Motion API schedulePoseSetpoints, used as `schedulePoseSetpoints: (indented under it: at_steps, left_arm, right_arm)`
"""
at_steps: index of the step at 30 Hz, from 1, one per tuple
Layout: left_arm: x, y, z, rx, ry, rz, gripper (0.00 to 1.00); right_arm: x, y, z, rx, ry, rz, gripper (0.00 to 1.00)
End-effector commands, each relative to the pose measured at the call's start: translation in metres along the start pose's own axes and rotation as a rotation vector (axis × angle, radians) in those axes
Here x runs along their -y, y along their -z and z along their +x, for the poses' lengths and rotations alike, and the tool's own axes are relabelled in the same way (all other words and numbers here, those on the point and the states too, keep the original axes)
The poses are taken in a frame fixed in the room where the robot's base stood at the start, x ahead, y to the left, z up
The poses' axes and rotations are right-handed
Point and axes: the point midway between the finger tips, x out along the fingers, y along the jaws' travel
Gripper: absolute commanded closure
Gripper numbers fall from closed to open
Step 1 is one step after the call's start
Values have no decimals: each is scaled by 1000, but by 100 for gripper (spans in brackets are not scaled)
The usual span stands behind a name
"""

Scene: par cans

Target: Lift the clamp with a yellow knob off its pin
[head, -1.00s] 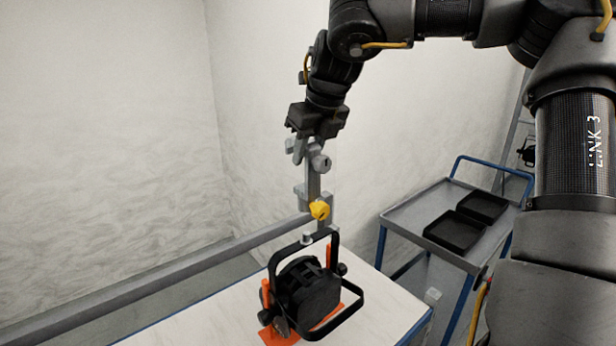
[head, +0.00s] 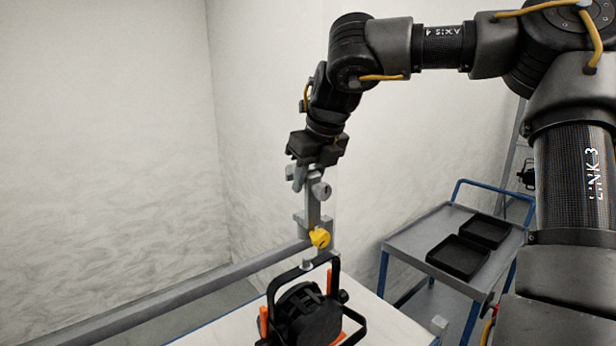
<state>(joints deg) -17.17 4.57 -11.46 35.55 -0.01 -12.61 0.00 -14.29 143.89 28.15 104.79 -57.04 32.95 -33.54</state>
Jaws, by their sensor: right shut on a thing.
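The clamp (head: 312,210) is a grey metal piece with a yellow knob (head: 319,238) low on it and a grey knob higher up. It stands upright beside the end of a long grey bar. My right gripper (head: 303,176) points down from above and is shut on the top of the clamp. The black lamp (head: 306,314) with its black yoke is just below. A short light pin (head: 306,265) shows at the yoke's top. I cannot tell whether the clamp is still seated on the pin. My left gripper is out of view.
The grey bar (head: 190,290) runs from the lower left to the clamp. The lamp is over a white table (head: 395,325). A blue-framed grey cart (head: 405,238) with two black trays (head: 458,257) stands to the right. Bare pale walls are behind.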

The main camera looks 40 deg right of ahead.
Motion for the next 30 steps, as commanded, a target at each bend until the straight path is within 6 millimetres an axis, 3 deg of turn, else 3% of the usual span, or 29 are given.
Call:
schedulePoseSetpoints:
  at_steps: [22,30]
  left_arm:
    - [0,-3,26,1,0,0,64]
    - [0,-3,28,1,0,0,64]
  right_arm:
    - [0,13,31,1,0,0,100]
    - [0,14,34,1,0,0,100]
